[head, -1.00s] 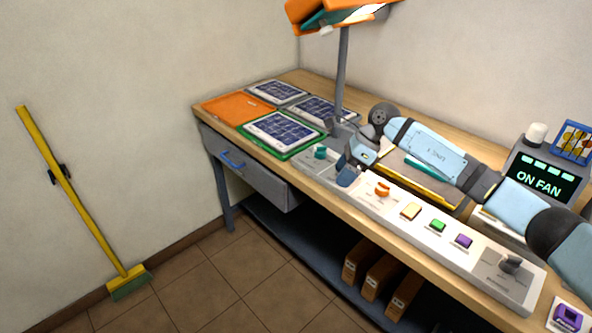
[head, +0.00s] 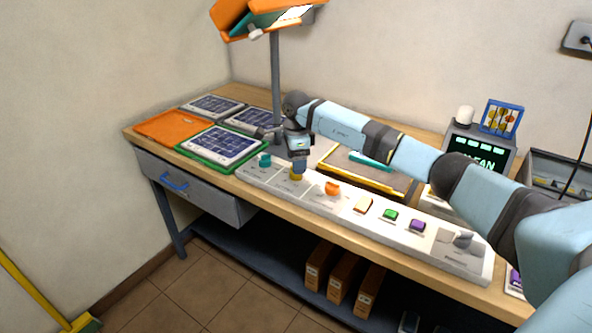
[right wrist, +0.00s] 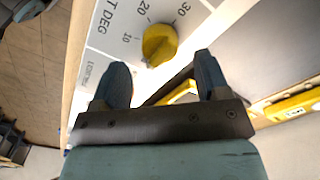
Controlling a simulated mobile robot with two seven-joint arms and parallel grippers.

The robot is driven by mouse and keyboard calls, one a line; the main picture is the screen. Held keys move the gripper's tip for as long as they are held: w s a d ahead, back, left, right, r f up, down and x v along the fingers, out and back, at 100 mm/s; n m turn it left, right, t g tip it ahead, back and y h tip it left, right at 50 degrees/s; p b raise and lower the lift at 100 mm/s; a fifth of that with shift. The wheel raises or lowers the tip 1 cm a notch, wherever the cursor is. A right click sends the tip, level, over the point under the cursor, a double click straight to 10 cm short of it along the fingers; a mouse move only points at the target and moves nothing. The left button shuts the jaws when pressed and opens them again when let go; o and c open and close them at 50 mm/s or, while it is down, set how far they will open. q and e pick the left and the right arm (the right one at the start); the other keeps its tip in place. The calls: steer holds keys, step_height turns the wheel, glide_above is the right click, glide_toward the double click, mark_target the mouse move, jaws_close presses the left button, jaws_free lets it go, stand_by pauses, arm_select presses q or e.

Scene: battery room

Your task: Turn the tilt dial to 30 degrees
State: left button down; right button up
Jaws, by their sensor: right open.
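The tilt dial is a yellow knob (head: 296,177) on the white control panel (head: 420,239), between a teal knob and an orange knob. In the right wrist view the yellow knob (right wrist: 159,46) sits beside printed marks 10, 20 and 30 and the letters "T DEG". I cannot tell exactly which mark it points to. My right gripper (head: 298,168) is above the knob, pointing down. In the right wrist view its open fingers (right wrist: 164,82) stand apart with nothing between them, and the knob shows just beyond their tips. My left gripper is out of view.
The teal knob (head: 264,160) and orange knob (head: 332,188) flank the dial closely. Green (head: 390,215) and purple (head: 417,226) buttons and a grey knob (head: 463,240) lie further right. A lamp post (head: 276,90) stands behind, near solar panels (head: 221,143).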

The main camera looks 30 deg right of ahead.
steer(key=shift+f, duration=1.75)
steer(key=c, duration=0.9)
steer(key=shift+c, duration=0.2)
